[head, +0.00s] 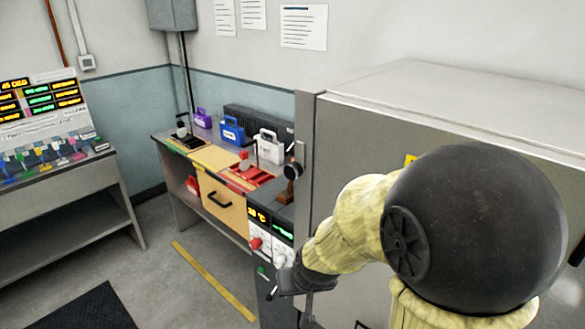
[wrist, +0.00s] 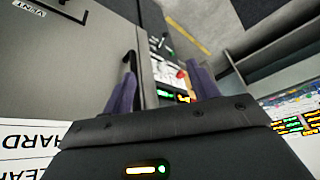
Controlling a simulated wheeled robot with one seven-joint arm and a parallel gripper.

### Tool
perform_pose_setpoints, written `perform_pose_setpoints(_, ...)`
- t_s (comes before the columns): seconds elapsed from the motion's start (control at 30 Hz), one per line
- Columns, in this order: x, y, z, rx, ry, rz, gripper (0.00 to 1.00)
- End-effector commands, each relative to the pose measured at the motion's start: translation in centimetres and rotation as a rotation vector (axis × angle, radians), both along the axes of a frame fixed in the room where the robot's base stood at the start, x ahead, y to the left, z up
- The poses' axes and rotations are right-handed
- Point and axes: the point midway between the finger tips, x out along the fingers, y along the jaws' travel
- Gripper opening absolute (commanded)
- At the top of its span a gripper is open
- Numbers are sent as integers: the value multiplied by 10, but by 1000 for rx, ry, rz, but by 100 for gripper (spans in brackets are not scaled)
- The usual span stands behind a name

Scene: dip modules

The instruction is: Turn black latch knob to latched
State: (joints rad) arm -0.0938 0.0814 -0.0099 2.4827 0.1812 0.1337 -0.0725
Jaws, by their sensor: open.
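I cannot pick out the black latch knob with certainty. A round black knob-like piece (head: 292,170) shows beside the edge of the grey cabinet (head: 309,150), above a brown stand; whether it is the latch knob is unclear. My gripper (head: 290,298) is low in front of the cabinet, beside the control panel (head: 270,238) with its red knob and lit displays. In the wrist view my gripper (wrist: 162,88) is open, its two purple fingers apart with nothing held. A dark bar (wrist: 129,68) on the cabinet face shows near the left finger, partly hidden by it.
A bench behind holds a blue case (head: 232,131), a white case (head: 270,147) and a purple case (head: 202,118). A yellow drawer (head: 222,208) is below. Open floor (head: 180,285) lies between, with a dark mat (head: 80,310).

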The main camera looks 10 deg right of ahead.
Motion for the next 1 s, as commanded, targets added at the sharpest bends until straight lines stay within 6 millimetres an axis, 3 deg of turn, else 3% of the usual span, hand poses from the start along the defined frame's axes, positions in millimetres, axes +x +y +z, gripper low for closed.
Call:
perform_pose_setpoints(0.1,60,27,29,28,-184,-32,59)
perform_pose_setpoints(0.2,105,43,52,23,-341,-88,59)
perform_pose_setpoints(0.33,151,59,81,-23,-527,-180,59)
perform_pose_setpoints(0.5,184,72,113,-148,-723,-328,59)
perform_pose_setpoints(0.67,185,82,137,-330,-851,-485,59)
perform_pose_setpoints(1.0,132,106,160,-719,-925,-741,59)
